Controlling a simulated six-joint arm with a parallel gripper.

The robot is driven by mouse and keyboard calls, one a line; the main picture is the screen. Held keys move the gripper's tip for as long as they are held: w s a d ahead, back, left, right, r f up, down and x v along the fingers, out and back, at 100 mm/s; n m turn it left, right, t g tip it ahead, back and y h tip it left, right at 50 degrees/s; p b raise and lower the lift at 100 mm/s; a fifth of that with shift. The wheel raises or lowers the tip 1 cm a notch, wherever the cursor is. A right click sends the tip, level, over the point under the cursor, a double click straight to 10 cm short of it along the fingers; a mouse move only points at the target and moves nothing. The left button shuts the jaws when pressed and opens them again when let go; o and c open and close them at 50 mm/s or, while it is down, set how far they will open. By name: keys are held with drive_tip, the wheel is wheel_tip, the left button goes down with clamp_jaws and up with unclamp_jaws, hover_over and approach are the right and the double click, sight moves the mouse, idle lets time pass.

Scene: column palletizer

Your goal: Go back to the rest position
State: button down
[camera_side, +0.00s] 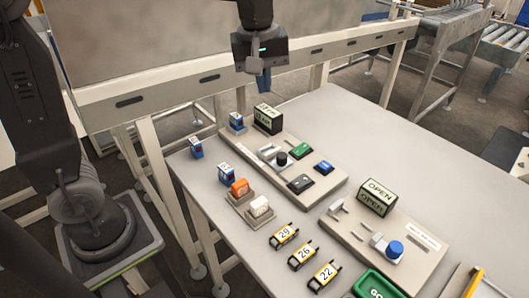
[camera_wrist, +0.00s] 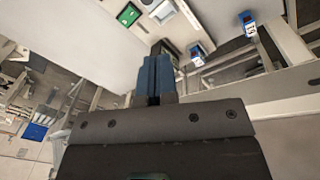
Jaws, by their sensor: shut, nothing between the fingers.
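My gripper (camera_side: 264,84) hangs at the top middle of the side view, in front of the grey panel and above the far edge of the table. Its fingers are together and hold nothing. In the wrist view the blue fingers of my gripper (camera_wrist: 154,78) also lie side by side. The table (camera_side: 330,110) is well below and to the right of it in the side view. No object touches my gripper.
Two panels with OPEN signs, one sign (camera_side: 377,198) at right, stand on the table. A green tray (camera_side: 372,284) is at the front edge. The table's far right is clear.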

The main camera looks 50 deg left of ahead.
drive_tip(key=s+a+f+m+t, duration=0.1)
drive_tip(key=s+m+t, duration=0.1)
drive_tip(key=s+m, duration=0.3)
drive_tip(key=s+f+m+t, duration=0.2)
drive_tip(key=s+m, duration=0.4)
drive_tip(key=s, duration=0.6)
drive_tip(key=shift+a+f+m, duration=0.2)
drive_tip(key=shift+a+m, duration=0.1)
drive_tip(key=shift+a, duration=0.1)
